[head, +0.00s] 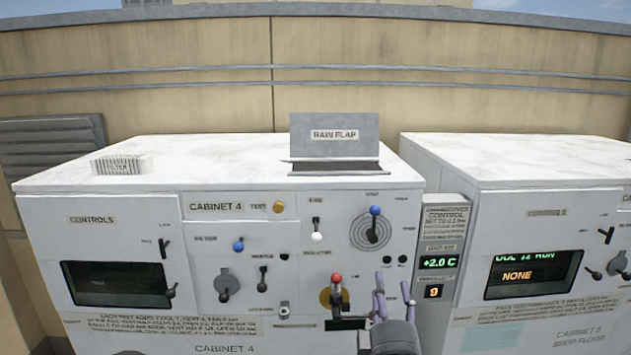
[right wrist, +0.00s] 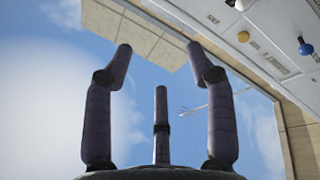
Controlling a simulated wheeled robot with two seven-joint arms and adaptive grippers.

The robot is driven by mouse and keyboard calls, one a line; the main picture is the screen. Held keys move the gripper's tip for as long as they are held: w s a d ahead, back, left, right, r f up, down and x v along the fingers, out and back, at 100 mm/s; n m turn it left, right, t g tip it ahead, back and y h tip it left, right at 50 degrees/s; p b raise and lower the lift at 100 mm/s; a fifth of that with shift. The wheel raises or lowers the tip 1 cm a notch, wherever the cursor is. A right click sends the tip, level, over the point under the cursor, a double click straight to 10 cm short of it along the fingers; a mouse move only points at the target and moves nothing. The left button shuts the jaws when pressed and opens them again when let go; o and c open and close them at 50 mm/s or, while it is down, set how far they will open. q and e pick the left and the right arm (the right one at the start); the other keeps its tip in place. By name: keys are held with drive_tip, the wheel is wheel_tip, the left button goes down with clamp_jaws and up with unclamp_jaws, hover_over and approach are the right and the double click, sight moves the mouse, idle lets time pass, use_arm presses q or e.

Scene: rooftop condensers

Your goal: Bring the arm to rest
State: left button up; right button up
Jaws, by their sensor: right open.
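My right gripper (head: 380,292) is in front of the lower right part of the white cabinet 4 (head: 250,240). Its purple fingers point up, beside a red-topped lever (head: 336,290) on the panel. In the right wrist view the same gripper (right wrist: 159,48) has its dark fingers spread apart with nothing between them. Sky and a beige wall lie beyond them, with part of the white panel at the upper right. Whether the fingers touch the panel cannot be told. My left gripper is not in view.
A rain flap (head: 325,136) stands raised on the cabinet top, with a white vented block (head: 121,164) to its left. Levers with blue knobs (head: 375,211) stick out of the panel. A display box (head: 440,250) and a second cabinet (head: 530,165) stand to the right.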

drive_tip(key=w+a+f+m+g+y+b, duration=0.1)
drive_tip(key=w+f+g+b, duration=0.15)
drive_tip(key=f, duration=0.65)
drive_tip(key=w+f+g+y+b, duration=0.1)
drive_tip(key=w+f+b, duration=0.15)
drive_tip(key=f, duration=0.75)
drive_tip(key=w+a+f+m+g+b, duration=0.15)
drive_tip(key=f+b, duration=0.25)
drive_tip(key=f, duration=0.5)
wheel_tip(320, 180, down, 22)
drive_tip(key=s+m+g+y+b, duration=0.1)
drive_tip(key=s+m+g+b, duration=0.2)
drive_tip(key=g+b, duration=0.25)
use_arm(q)
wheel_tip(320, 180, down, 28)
drive_tip(key=b, duration=1.3)
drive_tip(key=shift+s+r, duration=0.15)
use_arm(e)
drive_tip(key=s+f+m+g, duration=0.2)
drive_tip(key=s+f, duration=0.5)
drive_tip(key=f, duration=0.5)
drive_tip(key=s+a+f+m+g+y, duration=0.1)
drive_tip(key=s+f+m+g, duration=0.2)
drive_tip(key=f, duration=1)
drive_tip(key=s+f+m+g+y, duration=0.1)
drive_tip(key=s+f+m+g, duration=0.2)
drive_tip(key=s+f, duration=0.9)
drive_tip(key=shift+a+f+g, duration=0.2)
drive_tip(key=shift+f+g, duration=0.15)
drive_tip(key=shift+g, duration=0.8)
